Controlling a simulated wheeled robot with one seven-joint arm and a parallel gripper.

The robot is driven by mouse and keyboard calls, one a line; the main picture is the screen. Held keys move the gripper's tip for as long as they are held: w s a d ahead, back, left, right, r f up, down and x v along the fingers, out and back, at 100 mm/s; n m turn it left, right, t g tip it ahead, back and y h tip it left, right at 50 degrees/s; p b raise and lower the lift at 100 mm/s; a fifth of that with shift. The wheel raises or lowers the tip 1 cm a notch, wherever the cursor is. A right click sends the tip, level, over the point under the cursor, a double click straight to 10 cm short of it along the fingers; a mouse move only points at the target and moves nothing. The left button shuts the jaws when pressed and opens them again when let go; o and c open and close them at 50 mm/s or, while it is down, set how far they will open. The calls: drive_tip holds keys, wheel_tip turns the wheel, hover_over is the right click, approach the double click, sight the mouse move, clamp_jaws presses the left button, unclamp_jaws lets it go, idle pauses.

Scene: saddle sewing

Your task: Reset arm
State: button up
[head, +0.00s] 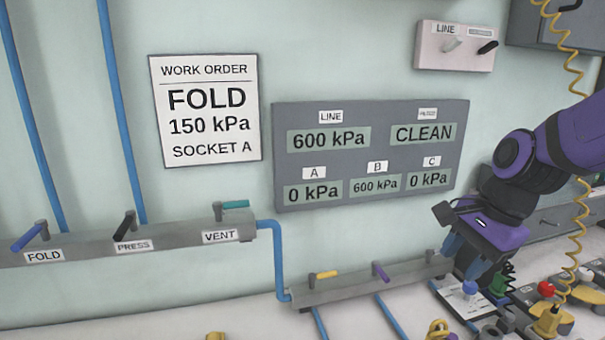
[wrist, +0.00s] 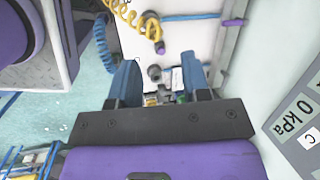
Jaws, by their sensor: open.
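My gripper (head: 466,262) is at the right side of the head view, pointing down over the right end of the bench, near the end of the lower manifold. In the wrist view its two blue fingers (wrist: 163,82) stand apart with nothing held between them. Below and beyond the fingers are small fittings and a coiled yellow hose (wrist: 143,22). Part of the bench behind my gripper is hidden in the head view.
A manifold (head: 375,284) with yellow and purple levers runs left of my gripper. A grey display panel (head: 372,110) and a work order sheet (head: 206,110) are on the wall. A yellow coiled hose (head: 578,215) hangs at right. Several fittings crowd the bench at lower right.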

drive_tip(key=s+d+r+n+t+h, duration=0.3)
drive_tip(key=s+d+r+n, duration=0.1)
drive_tip(key=s+r+n, duration=0.6)
drive_tip(key=shift+s+d+n+t, duration=0.25)
drive_tip(key=shift+s+n, duration=0.5)
drive_tip(key=shift+n, duration=0.85)
drive_tip(key=shift+a, duration=0.1)
